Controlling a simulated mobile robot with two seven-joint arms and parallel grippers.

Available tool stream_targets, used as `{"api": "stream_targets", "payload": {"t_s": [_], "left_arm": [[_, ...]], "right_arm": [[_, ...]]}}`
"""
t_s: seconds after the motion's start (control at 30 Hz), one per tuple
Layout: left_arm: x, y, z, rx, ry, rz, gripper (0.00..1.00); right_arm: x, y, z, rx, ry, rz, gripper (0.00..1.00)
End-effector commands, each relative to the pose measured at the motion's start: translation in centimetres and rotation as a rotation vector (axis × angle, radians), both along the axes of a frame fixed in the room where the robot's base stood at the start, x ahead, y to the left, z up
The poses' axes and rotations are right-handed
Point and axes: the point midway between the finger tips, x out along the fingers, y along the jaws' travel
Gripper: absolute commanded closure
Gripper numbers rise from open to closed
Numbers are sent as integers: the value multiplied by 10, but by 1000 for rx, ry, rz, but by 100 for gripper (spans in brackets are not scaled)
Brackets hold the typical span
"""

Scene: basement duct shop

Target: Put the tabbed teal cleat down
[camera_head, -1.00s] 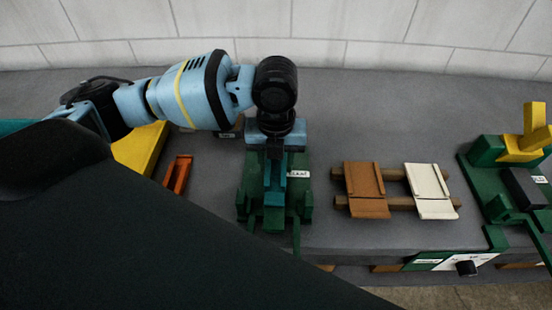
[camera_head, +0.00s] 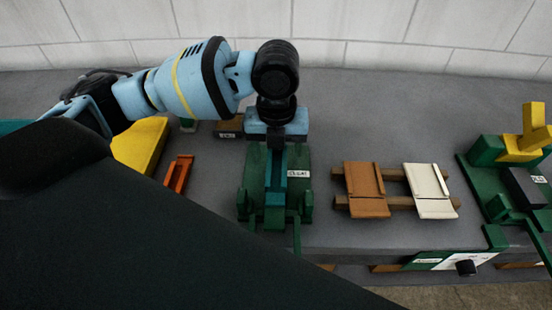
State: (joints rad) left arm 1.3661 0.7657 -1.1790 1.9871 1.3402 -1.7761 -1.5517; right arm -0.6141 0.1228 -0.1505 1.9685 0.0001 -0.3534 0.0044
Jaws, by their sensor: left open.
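The teal cleat (camera_head: 275,195) lies lengthwise in the dark green fixture (camera_head: 247,195) labelled CLEAT, near the middle of the bench. Its upper end is hidden under my left gripper. My left gripper (camera_head: 277,150) points down over the back end of the fixture and is open. I cannot tell whether its fingers still touch the cleat. My right gripper is not in view.
A brown panel (camera_head: 365,185) and a cream panel (camera_head: 430,185) lie on wooden rails to the right. A green fixture with a yellow part (camera_head: 525,142) stands at far right. An orange piece (camera_head: 178,172) and a yellow block (camera_head: 140,145) are left.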

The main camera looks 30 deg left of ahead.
Motion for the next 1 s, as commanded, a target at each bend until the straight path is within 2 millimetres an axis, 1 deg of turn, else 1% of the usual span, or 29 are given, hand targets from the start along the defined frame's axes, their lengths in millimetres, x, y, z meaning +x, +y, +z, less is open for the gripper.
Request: {"api": "stream_targets", "payload": {"t_s": [0.03, 0.2, 0.4, 0.5, 0.6, 1.0], "left_arm": [[1, 0, 14, -1, -7, -1, 37], [1, -1, 49, -1, -6, 0, 37], [0, -1, 79, -2, -3, 0, 37], [0, 0, 88, 0, -1, 1, 37], [0, 0, 92, -1, 0, 0, 37], [0, 0, 93, 0, 1, 0, 37]], "right_arm": [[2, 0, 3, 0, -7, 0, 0], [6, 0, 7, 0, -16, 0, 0], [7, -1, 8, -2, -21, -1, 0], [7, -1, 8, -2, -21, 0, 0], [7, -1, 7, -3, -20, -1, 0], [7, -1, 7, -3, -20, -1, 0]]}}
